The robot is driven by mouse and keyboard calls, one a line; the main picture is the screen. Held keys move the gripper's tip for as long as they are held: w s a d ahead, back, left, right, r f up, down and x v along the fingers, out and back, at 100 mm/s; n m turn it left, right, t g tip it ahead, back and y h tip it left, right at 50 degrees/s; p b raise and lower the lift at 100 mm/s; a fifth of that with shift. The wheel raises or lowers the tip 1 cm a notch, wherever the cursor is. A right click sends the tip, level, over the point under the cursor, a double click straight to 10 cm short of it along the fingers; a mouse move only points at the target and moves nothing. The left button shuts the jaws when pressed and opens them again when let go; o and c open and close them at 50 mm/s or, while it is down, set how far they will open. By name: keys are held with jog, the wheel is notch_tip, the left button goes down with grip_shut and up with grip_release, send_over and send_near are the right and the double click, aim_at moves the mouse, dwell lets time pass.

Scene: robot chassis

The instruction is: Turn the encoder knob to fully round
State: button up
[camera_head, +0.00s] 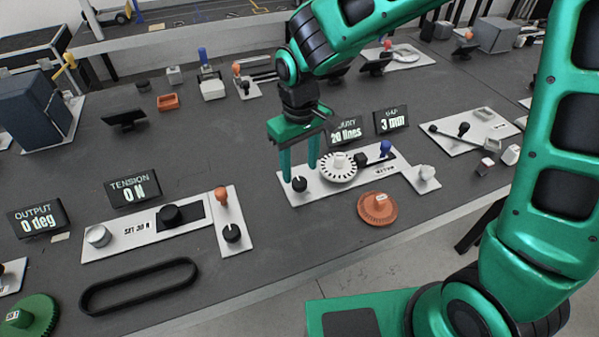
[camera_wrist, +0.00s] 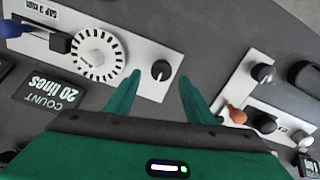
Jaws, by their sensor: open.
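A small black knob (camera_head: 300,184) with a white pointer mark stands at the left end of the white encoder plate (camera_head: 408,160). It also shows in the wrist view (camera_wrist: 160,70). A white slotted wheel (camera_head: 338,167) sits right of the knob, and a black sensor block with a blue-topped lever (camera_head: 385,149) is beyond it. My green gripper (camera_head: 299,173) points down over the knob with fingers spread. In the wrist view, the knob lies between the fingertips (camera_wrist: 159,76), with gaps on both sides. I cannot tell how far above it the tips are.
Displays behind the plate read "20 lines" (camera_head: 345,132) and "3 mm" (camera_head: 391,120). An orange gear (camera_head: 377,208) lies in front. A tension plate (camera_head: 145,229) with knobs, an orange-topped lever (camera_head: 222,198) and a black belt (camera_head: 139,287) are to the left.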

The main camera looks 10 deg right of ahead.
aim_at(300, 180)
notch_tip(300, 180, up, 7)
jog(key=shift+f, duration=0.15)
dwell(0.4)
jog(key=s+d+r+m, duration=0.2)
jog(key=s+d+m, duration=0.1)
jog(key=d, duration=0.9)
jog(key=s+d+r+m, duration=0.2)
jog(key=s+d+m, duration=0.15)
jog(key=d, duration=0.95)
jog(key=s+d+f+m, duration=0.1)
jog(key=s+d+m, duration=0.5)
jog(key=s+d, duration=0.4)
jog(key=s, duration=0.4)
jog(key=shift+s+d+f, duration=0.2)
jog(key=shift+d, duration=0.05)
